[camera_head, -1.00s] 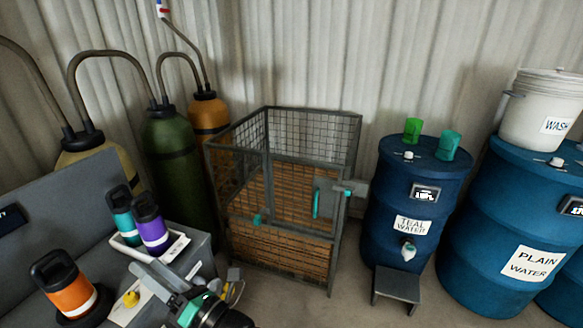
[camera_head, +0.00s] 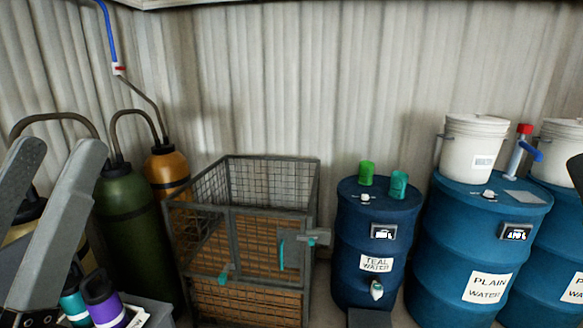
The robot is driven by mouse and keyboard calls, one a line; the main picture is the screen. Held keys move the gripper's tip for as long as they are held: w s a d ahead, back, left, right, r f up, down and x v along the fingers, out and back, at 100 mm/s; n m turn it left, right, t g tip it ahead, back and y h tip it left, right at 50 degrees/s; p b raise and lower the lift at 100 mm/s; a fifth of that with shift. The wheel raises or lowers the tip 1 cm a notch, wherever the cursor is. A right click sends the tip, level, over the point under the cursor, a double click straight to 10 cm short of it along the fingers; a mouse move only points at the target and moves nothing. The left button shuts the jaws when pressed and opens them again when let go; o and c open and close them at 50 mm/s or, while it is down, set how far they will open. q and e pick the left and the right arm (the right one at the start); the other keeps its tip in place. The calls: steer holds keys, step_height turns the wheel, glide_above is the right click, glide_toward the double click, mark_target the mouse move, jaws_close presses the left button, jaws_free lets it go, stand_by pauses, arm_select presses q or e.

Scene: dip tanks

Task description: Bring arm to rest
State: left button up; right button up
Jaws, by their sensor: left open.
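My left gripper (camera_head: 56,152) stands large and close at the left edge of the view. Its two grey fingers point up, spread apart, with nothing between them. Behind it, low at the left, are a teal bottle (camera_head: 72,303) and a purple bottle (camera_head: 103,296), both partly cut off by the frame or hidden by the finger. A dark grey piece (camera_head: 576,172) at the right edge may be part of my right gripper; too little shows to tell its state.
Green (camera_head: 127,215) and orange (camera_head: 168,172) gas cylinders stand at the left. A wire-mesh crate (camera_head: 232,221) stands in the middle. The teal water drum (camera_head: 375,235) and plain water drum (camera_head: 470,240) stand to the right, with cups and white buckets (camera_head: 472,145) on top.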

step_height(320, 180, up, 37)
steer(key=p, duration=3.3)
steer(key=shift+r+p, duration=0.15)
steer(key=shift+p, duration=0.25)
